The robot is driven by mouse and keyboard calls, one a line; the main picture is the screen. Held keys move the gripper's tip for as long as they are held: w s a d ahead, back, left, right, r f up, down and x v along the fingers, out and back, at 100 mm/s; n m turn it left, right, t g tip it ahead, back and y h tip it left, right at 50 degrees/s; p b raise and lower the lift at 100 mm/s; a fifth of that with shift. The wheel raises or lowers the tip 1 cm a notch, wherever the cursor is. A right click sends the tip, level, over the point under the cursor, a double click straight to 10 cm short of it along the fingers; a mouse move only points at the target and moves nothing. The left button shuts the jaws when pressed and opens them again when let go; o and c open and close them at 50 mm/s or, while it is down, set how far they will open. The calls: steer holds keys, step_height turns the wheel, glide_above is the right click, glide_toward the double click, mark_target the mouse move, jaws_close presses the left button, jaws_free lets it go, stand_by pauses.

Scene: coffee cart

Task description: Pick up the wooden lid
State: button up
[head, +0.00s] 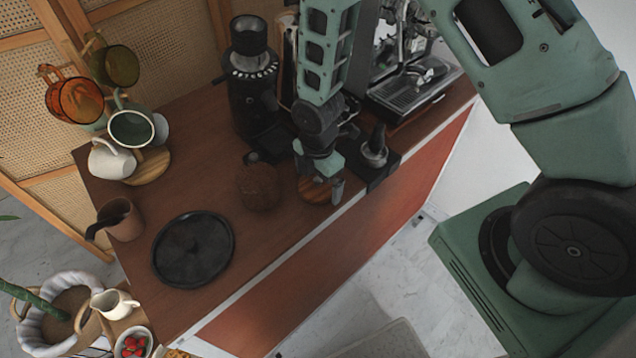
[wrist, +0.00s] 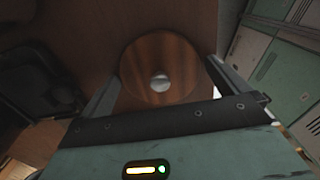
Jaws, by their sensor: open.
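The wooden lid (wrist: 145,66) is a round brown wooden disc with a small silver knob at its middle. In the wrist view it lies on the counter between the two open fingers of my gripper (wrist: 160,88). The knob shows clear of both fingers. In the head view the lid (head: 313,190) lies near the counter's front edge, partly hidden under my gripper (head: 328,188). My gripper points down over it, open and empty. Whether a finger touches the lid's rim, I cannot tell.
A tamper on a dark mat (head: 384,172) stands close on the right. A round brown item (head: 258,187) and a black round tray (head: 193,249) lie to the left. A black grinder (head: 251,85) and an espresso machine (head: 405,90) stand behind. Bare counter (head: 190,170) lies at the left.

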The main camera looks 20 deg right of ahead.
steer(key=c, duration=0.8)
steer(key=shift+o, duration=0.2)
